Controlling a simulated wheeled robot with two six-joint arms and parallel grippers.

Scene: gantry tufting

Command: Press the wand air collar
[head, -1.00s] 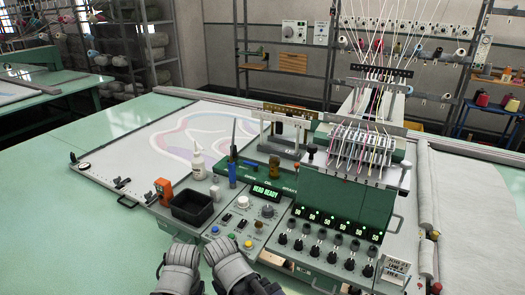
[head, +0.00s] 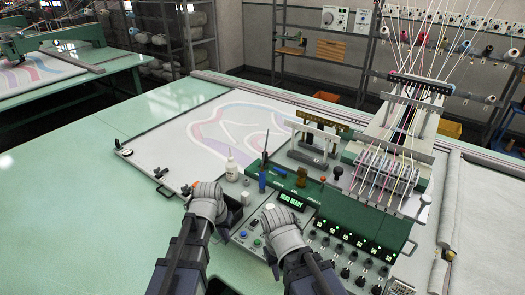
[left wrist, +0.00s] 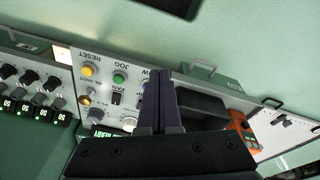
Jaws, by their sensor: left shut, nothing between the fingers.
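No part in view is labelled as the wand air collar. A slim upright tool with a blue handle (head: 262,182) stands at the left end of the green rack, and a short brass-coloured piece (head: 302,177) stands to its right; I cannot tell which bears the collar. My left gripper (head: 218,190) is over the black bin at the panel's left side. In the left wrist view its fingers (left wrist: 160,75) are shut and empty, between the buttons and the black bin (left wrist: 198,104). My right gripper (head: 268,210) is over the control panel's knobs; its fingers are unclear.
The control panel (left wrist: 105,55) has yellow (left wrist: 88,71) and green (left wrist: 120,77) buttons. A white bottle (head: 231,168) stands behind the bin. The green display box (head: 340,215) and threaded tufting head (head: 385,165) stand to the right. The green table at left is clear.

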